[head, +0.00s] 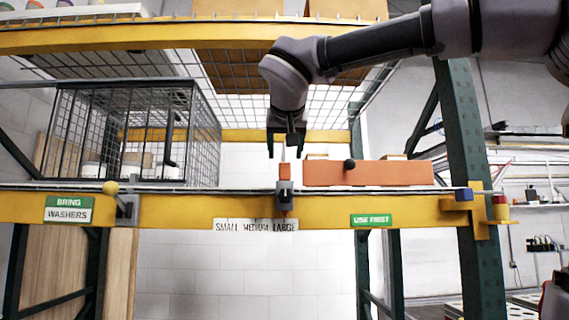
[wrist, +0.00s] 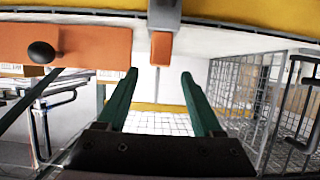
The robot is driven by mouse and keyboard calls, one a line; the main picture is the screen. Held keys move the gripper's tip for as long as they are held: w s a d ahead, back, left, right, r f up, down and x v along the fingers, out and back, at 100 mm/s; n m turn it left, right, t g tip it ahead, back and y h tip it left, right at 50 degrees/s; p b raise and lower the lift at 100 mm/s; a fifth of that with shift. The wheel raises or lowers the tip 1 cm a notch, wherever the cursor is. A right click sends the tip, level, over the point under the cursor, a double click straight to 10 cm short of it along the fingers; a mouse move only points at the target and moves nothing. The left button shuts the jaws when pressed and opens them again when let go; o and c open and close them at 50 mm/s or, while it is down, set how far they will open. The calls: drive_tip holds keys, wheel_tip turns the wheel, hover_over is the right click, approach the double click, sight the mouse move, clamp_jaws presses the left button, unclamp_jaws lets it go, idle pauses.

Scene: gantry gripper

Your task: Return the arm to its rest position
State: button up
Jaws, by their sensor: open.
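My gripper (head: 287,143) hangs from my arm in the middle of the head view, pointing down above the yellow shelf beam (head: 340,208). Its two fingers are spread apart with nothing held between them. They also show as green fingers in the wrist view (wrist: 160,85). Just below the fingertips in the head view is a small orange block (head: 285,171) at a grey clamp-like holder (head: 284,195) on the beam. In the wrist view the orange block (wrist: 162,48) appears beyond the fingertips, apart from them. My arm reaches in from the upper right.
An orange drawer-like box (head: 368,173) with a dark knob stands right of my gripper. A wire cage (head: 125,135) stands on the left. The upper shelf's yellow beam (head: 120,38) and wire decking are close above my wrist. A green upright (head: 470,180) stands at right.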

drive_tip(key=shift+v, duration=1.1)
drive_tip(key=s+d+f+m+g, duration=0.1)
drive_tip(key=s+d+f+g, duration=0.1)
drive_tip(key=d+f, duration=0.7)
drive_tip(key=s+d+f+m+g, duration=0.1)
drive_tip(key=s+d+f+g, duration=0.2)
drive_tip(key=d+f, duration=0.6)
wheel_tip(320, 180, down, 5)
drive_tip(key=shift+s+r+g+y, duration=0.1)
drive_tip(key=shift+s+g+y, duration=0.2)
drive_tip(key=shift+g, duration=0.4)
drive_tip(key=shift+o, duration=1.2)
wheel_tip(320, 180, down, 5)
drive_tip(key=s+d+m+y, duration=0.1)
drive_tip(key=s+d, duration=0.1)
drive_tip(key=s, duration=0.1)
drive_tip(key=shift+m+y, duration=0.3)
drive_tip(key=shift+o, duration=1.4)
drive_tip(key=shift+f, duration=0.2)
